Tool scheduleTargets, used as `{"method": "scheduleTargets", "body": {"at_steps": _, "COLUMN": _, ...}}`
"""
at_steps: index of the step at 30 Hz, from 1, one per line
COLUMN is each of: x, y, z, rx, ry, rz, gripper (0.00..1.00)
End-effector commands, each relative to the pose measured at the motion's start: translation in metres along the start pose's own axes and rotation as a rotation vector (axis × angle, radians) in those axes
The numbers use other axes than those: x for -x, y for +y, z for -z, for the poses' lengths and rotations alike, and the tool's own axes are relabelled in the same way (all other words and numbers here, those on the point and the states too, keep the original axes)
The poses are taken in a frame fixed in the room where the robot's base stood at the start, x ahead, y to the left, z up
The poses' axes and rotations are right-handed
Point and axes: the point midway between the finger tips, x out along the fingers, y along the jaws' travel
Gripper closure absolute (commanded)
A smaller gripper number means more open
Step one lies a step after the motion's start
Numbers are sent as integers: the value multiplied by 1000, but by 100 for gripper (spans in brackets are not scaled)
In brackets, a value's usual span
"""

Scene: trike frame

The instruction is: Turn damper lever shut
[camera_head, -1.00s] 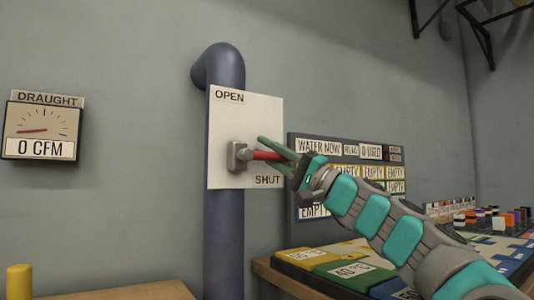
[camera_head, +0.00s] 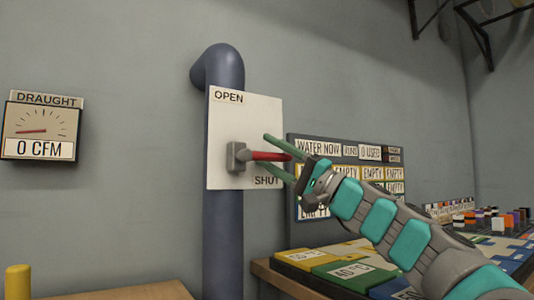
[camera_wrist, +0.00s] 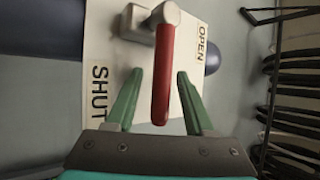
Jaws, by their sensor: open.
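The damper lever (camera_head: 268,156) is a red handle on a grey pivot block (camera_head: 238,157). It points right, nearly level, just above the SHUT label on the white plate (camera_head: 228,115); OPEN is at the plate's top. My gripper (camera_head: 272,154) is open, its green fingers spread above and below the handle without visibly gripping it. In the wrist view the red handle (camera_wrist: 163,75) lies between the two spread fingers (camera_wrist: 156,95), with a gap on each side. The draught gauge (camera_head: 40,130) at left reads 0 CFM.
The plate is mounted on a dark blue pipe (camera_head: 223,240) against the wall. A board with labels (camera_head: 330,150) stands behind my gripper. A bench with coloured panels (camera_head: 340,262) is at lower right, and a yellow post (camera_head: 19,281) at lower left.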

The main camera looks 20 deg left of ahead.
Motion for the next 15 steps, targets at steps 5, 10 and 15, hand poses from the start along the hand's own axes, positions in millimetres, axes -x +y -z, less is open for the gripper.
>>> {"method": "scheduleTargets", "body": {"at_steps": 5, "x": 30, "y": -5, "z": 2, "rx": -2, "ry": 1, "rz": 0, "gripper": 47}}
{"method": "scheduleTargets", "body": {"at_steps": 10, "x": 63, "y": -26, "z": 7, "rx": 2, "ry": 1, "rz": 2, "gripper": 47}}
{"method": "scheduleTargets", "body": {"at_steps": 15, "x": 93, "y": -41, "z": 13, "rx": 0, "ry": 2, "rz": 0, "gripper": 47}}
